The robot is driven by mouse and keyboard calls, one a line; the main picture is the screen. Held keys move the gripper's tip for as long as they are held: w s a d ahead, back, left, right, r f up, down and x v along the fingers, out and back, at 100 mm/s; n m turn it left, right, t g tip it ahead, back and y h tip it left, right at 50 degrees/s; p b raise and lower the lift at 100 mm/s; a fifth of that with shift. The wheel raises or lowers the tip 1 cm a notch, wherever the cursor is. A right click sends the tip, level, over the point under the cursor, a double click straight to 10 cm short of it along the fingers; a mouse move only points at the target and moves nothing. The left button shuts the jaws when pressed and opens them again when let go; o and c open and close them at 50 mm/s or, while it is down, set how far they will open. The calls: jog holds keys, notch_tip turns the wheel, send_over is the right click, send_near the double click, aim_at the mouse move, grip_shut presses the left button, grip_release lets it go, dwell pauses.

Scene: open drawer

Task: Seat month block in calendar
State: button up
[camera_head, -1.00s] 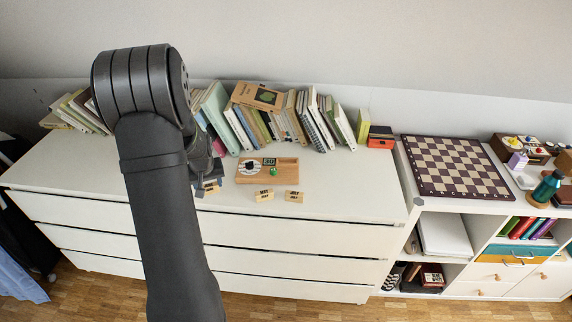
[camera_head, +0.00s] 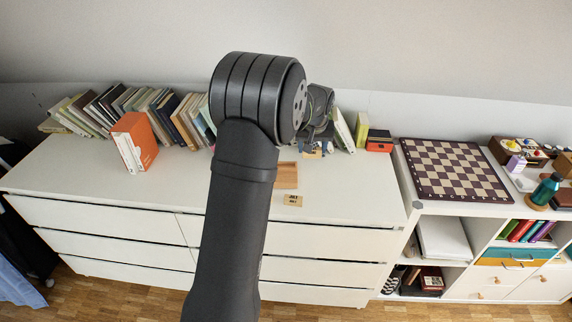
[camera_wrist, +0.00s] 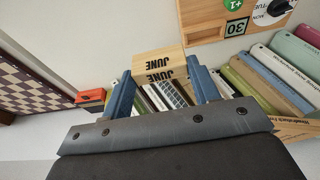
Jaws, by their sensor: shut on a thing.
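My gripper (camera_wrist: 161,80) is shut on the wooden June block (camera_wrist: 158,64), whose black "JUNE" print appears upside down in the wrist view. In the head view, my gripper (camera_head: 316,143) holds the block (camera_head: 312,154) over the right rear of the dresser top, right of and behind the calendar. The wooden calendar (camera_wrist: 207,25) lies at the top of the wrist view, with a "30" tile and a green round piece. In the head view my arm hides most of the calendar (camera_head: 287,176). I cannot tell the block's exact height above the dresser.
A July block (camera_head: 293,200) lies in front of the calendar. Leaning books (camera_head: 160,115) line the back, with an orange book (camera_head: 134,142) standing forward. A small orange-and-black box (camera_head: 379,141) stands at the right rear. The chessboard (camera_head: 452,170) lies farther right.

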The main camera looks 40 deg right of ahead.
jog(key=w+f, duration=0.2)
jog(key=w, duration=0.1)
jog(key=w+a+f, duration=0.1)
jog(key=w+f, duration=0.1)
jog(key=w, duration=0.2)
jog(key=w+a+f, duration=0.1)
jog(key=w+f, duration=0.1)
jog(key=w, duration=0.1)
jog(key=shift+w+a+f, duration=0.1)
jog(key=shift+w+f, duration=0.1)
jog(key=shift+f, duration=2)
jog(key=shift+f, duration=0.1)
jog(key=o, duration=0.5)
jog(key=shift+f, duration=0.1)
jog(key=o, duration=0.5)
jog(key=shift+c, duration=0.2)
jog(key=v, duration=1.2)
